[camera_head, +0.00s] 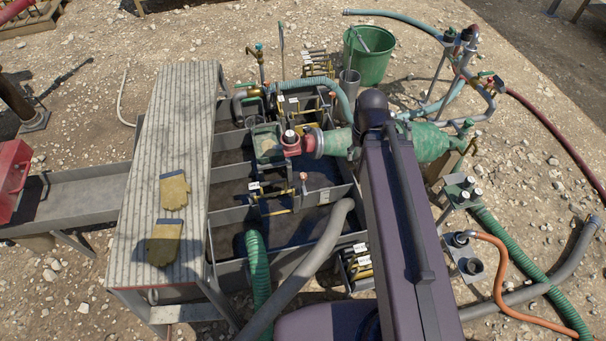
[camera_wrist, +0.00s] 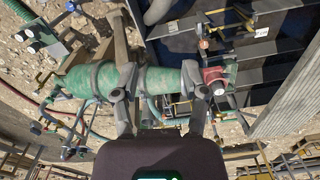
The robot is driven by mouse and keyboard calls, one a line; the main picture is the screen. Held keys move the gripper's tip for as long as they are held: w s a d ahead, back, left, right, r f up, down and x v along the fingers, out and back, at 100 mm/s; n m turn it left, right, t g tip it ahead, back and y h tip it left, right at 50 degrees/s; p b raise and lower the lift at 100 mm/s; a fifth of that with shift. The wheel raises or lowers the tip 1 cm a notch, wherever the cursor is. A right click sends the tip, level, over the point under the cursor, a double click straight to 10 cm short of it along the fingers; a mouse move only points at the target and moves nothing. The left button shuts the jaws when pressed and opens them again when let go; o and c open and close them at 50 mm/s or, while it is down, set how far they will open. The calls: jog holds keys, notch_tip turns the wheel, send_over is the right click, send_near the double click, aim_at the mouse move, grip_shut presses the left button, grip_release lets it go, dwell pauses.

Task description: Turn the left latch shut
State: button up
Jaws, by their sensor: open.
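My gripper (camera_wrist: 160,95) is open in the wrist view, its two grey fingers spread apart over a green pipe body (camera_wrist: 158,80), with nothing visibly held. Whether they touch it I cannot tell. In the head view my arm hides the gripper. The green body (camera_head: 430,142) lies across the mud tank (camera_head: 228,213), with a red fitting (camera_head: 297,147) at its left end. The red fitting also shows right of my fingers in the wrist view (camera_wrist: 214,76). A gate with yellow bars and white tags (camera_head: 270,190) stands in the tank. I cannot clearly identify the left latch.
A grey walkway (camera_head: 178,110) with two yellow gloves (camera_head: 174,190) runs left of the tank. A green bucket (camera_head: 369,55) stands behind. Green hoses (camera_head: 258,265), a grey hose (camera_head: 318,262) and an orange hose (camera_head: 499,275) crowd the front and right. Open gravel lies at far left.

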jog(key=shift+a, duration=0.1)
jog(key=o, duration=0.4)
jog(key=shift+w+a+f, duration=0.1)
jog(key=shift+a, duration=0.05)
jog(key=n+b, duration=1.5)
jog(key=b, duration=0.8)
send_over(303, 175)
notch_tip(303, 175, down, 22)
jog(key=shift+f, duration=0.2)
notch_tip(303, 175, down, 14)
jog(key=b, duration=1.3)
jog(key=shift+r, duration=0.15)
